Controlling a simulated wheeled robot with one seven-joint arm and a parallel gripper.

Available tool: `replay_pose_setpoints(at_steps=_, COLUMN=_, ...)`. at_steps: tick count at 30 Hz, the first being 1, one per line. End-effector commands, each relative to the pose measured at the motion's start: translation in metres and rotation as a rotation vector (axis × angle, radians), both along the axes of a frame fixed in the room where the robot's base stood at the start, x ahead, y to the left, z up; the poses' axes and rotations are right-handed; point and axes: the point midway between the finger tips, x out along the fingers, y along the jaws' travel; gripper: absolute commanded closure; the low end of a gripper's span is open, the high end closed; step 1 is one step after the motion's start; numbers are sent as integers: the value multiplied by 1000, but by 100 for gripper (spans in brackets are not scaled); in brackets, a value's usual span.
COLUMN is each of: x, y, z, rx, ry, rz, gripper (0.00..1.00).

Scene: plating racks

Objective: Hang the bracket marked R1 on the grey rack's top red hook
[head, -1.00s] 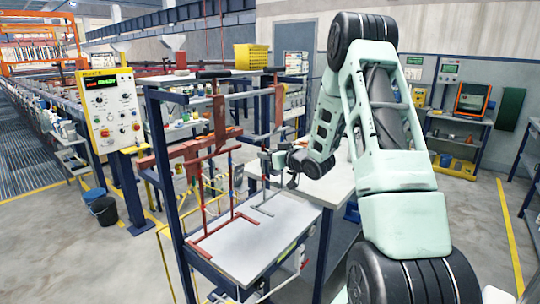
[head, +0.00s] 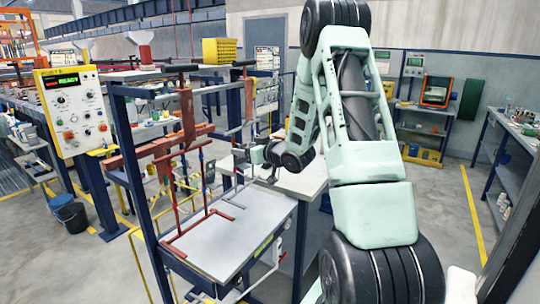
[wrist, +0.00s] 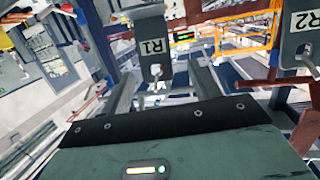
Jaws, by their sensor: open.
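In the wrist view the bracket marked R1 (wrist: 152,45) is a grey plate with a white label, hanging upright ahead of my gripper. A pale hook tip shows at the hole in its lower part. My gripper (wrist: 165,88) is open, its two grey fingers pointing toward R1, one to each side low in the picture; contact cannot be told. In the head view my gripper (head: 252,155) is small, beside the racks over the bench. The grey rack (head: 232,211) stands behind a red rack (head: 200,222). The top red hook cannot be made out.
A second bracket marked R2 (wrist: 297,35) hangs at the right of the wrist view. A blue post frame (head: 128,170) surrounds the racks above a pale bench top (head: 225,250). A control panel (head: 72,108) and buckets (head: 70,215) stand left. Open floor lies at right.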

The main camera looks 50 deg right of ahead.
Motion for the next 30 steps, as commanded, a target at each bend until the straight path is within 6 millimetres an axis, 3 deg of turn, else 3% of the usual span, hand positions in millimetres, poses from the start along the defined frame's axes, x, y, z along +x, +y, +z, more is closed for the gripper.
replay_pose_setpoints(at_steps=9, x=-75, y=5, z=9, rx=-4, ry=-1, rz=-4, gripper=38)
replay_pose_setpoints(at_steps=16, x=-121, y=10, z=17, rx=-2, ry=-2, rz=-4, gripper=38)
replay_pose_setpoints(at_steps=22, x=-141, y=12, z=21, rx=-1, ry=-1, rz=-2, gripper=38)
replay_pose_setpoints(at_steps=30, x=-144, y=13, z=23, rx=-1, ry=-1, rz=0, gripper=38)
